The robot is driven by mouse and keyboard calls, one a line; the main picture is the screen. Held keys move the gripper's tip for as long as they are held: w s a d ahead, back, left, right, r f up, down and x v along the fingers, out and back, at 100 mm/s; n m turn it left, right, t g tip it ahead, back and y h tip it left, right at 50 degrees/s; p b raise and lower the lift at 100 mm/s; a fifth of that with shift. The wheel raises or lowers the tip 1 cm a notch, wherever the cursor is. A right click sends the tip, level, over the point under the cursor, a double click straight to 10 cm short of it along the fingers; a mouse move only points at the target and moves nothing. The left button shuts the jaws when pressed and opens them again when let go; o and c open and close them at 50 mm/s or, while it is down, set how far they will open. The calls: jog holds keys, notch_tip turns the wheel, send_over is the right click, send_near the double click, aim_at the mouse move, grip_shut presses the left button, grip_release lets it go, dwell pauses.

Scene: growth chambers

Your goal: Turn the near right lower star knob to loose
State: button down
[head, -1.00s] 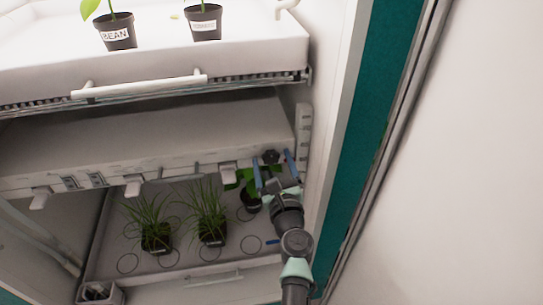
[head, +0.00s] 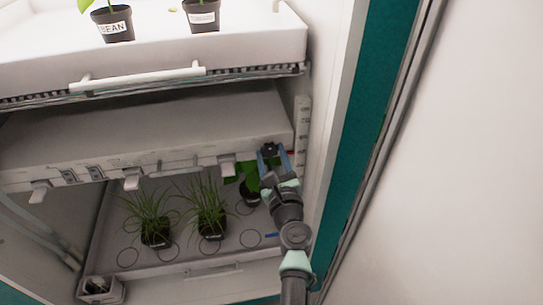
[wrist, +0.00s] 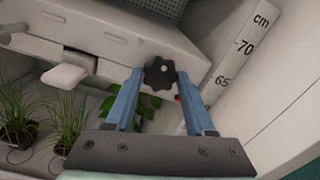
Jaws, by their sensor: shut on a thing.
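The black star knob (wrist: 160,73) is on the right end of the front face of the lower white unit (wrist: 110,35). It shows in the head view (head: 269,150) as a small dark shape. My gripper (wrist: 158,78) has its two blue fingers on either side of the knob and is shut on it. In the head view my gripper (head: 270,153) reaches up from the lower right to the unit's right corner. The knob's lobes show between the fingertips; its set, loose or tight, cannot be told.
A height scale (wrist: 235,60) stands on the wall just right of the knob. Grassy pots (head: 210,222) and a leafy pot (head: 250,190) stand on the tray below. A white lever (wrist: 65,76) juts out left of the gripper. An upper tray (head: 160,58) holds labelled pots.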

jog(key=n+b, duration=0.2)
jog(key=n, duration=0.2)
jog(key=shift+n, duration=0.4)
jog(key=n+b, duration=0.2)
jog(key=n, duration=0.1)
jog(key=shift+d+n, duration=0.1)
jog(key=shift+n, duration=0.2)
jog(key=n+b, duration=0.3)
jog(key=n, duration=0.2)
jog(key=shift+r, duration=0.1)
jog(key=shift+r+n+b, duration=0.2)
jog(key=shift+n+b, duration=0.75)
jog(key=shift+n, duration=1.05)
jog(key=shift+c, duration=1.2)
grip_release()
jog(key=shift+s, duration=0.1)
